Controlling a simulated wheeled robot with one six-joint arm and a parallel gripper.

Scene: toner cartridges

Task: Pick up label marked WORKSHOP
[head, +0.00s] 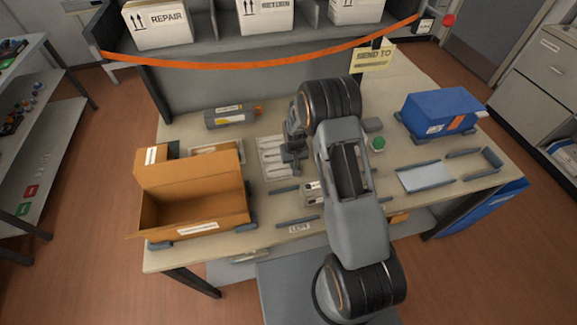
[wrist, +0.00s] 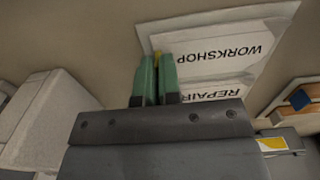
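The WORKSHOP label (wrist: 228,55) is a white card with black print, upside down in the wrist view, at the far end of a pale holder. A REPAIR label (wrist: 222,92) lies beside it on the near side. My gripper (wrist: 157,62) has green fingers close together at the left edge of the WORKSHOP label, with a narrow gap between them. A small yellow bit shows between the fingertips; whether they grip it is unclear. In the head view my gripper (head: 291,157) is over the right side of the label holder (head: 268,172), and the print there is too small to read.
An open cardboard box (head: 190,205) stands at the table's left front. A grey toner cartridge (head: 230,116) lies behind it. A blue box (head: 440,111) is at the back right, with a grey tray (head: 425,177) in front. A SEND TO sign (head: 373,58) stands at the back.

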